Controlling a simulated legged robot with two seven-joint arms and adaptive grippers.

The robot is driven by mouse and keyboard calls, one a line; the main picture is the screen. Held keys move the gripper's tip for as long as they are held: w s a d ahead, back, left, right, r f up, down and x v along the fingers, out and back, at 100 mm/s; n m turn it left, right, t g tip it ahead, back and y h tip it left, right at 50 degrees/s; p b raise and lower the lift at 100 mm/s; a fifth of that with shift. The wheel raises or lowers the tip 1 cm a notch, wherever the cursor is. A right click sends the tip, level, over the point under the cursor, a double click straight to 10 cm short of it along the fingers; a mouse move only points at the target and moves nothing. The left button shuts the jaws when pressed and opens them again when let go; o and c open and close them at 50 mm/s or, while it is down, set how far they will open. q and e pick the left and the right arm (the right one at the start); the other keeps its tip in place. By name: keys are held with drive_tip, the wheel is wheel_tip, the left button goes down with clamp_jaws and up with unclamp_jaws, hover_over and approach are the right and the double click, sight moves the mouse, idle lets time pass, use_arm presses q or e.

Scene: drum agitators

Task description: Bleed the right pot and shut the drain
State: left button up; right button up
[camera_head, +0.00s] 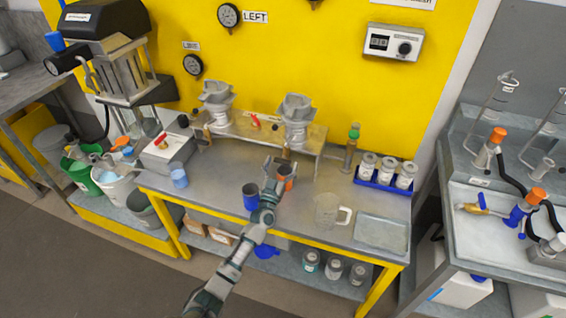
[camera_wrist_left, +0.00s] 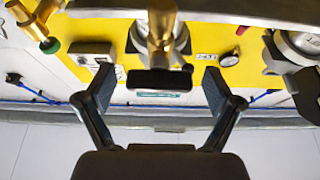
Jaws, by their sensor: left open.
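The right pot (camera_head: 296,112) is a grey metal vessel on the raised metal stand (camera_head: 232,128), beside the similar left pot (camera_head: 216,98). My left gripper (camera_head: 279,168) is in front of the stand, below the right pot, just above an orange cup (camera_head: 286,182). In the left wrist view my open left gripper (camera_wrist_left: 160,90) has its fingers spread with nothing held. A brass fitting (camera_wrist_left: 161,25) hangs beyond the gap between the fingers, with a dark block below it in the picture. The drain's handle position cannot be told. My right gripper is not in view.
A blue cup (camera_head: 251,197) stands left of the orange cup. A clear jug (camera_head: 327,210), a shallow tray (camera_head: 381,233) and a blue rack of white jars (camera_head: 386,178) occupy the table's right side. A control box (camera_head: 393,43) hangs on the yellow wall.

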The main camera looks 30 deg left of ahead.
use_arm(q)
drive_tip(key=shift+w+a+r, duration=0.1)
drive_tip(key=shift+w+a, duration=0.1)
drive_tip(key=shift+w, duration=0.05)
drive_tip(key=shift+c, duration=0.3)
drive_tip(key=shift+d, duration=0.2)
drive_tip(key=c, duration=1.1)
drive_tip(key=shift+r, duration=0.1)
